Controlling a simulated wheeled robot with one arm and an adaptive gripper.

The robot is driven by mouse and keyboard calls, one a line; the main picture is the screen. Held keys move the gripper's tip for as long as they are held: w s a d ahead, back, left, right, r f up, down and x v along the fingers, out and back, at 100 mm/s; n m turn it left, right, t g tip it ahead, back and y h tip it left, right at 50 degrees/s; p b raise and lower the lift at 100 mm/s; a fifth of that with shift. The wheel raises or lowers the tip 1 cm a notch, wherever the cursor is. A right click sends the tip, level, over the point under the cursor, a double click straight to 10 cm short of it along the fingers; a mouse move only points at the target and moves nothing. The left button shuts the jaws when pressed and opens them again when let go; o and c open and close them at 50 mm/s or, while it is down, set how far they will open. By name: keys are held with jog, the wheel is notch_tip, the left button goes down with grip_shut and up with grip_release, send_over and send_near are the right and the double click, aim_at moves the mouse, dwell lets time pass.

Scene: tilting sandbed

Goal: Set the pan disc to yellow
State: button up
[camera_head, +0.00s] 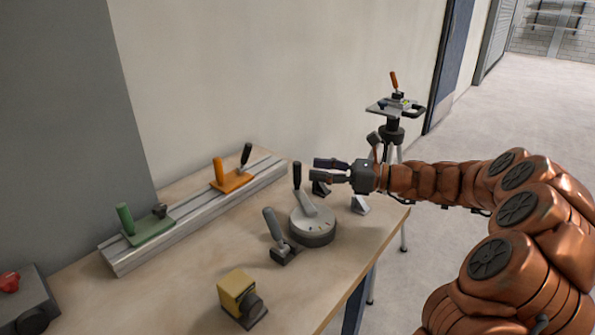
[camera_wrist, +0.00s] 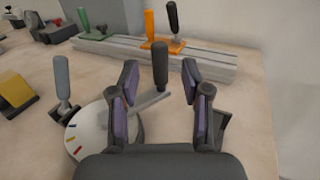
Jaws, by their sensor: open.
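The pan disc (camera_head: 312,232) is a round grey dial on the table. In the wrist view the pan disc (camera_wrist: 92,142) shows blue, yellow and red marks near its left rim; my gripper hides its right part. A pale arm rises from the disc to an upright black handle (camera_head: 297,176). My gripper (camera_head: 315,169) is open and empty, just right of this handle in the head view. In the wrist view the handle (camera_wrist: 160,66) appears between the fingertips of my gripper (camera_wrist: 160,78), with gaps on both sides. Which mark the disc is set to cannot be told.
A grey-handled clamp (camera_head: 275,225) stands close beside the disc. A yellow block (camera_head: 236,290) sits nearer the front edge. A rail (camera_head: 190,228) with green (camera_head: 148,229) and orange (camera_head: 232,181) carriages runs along the wall side. A tripod (camera_head: 393,134) stands beyond the table.

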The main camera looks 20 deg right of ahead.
aim_at(297, 188)
jog(key=shift+x, duration=3)
jog(key=shift+c, duration=0.4)
grip_shut()
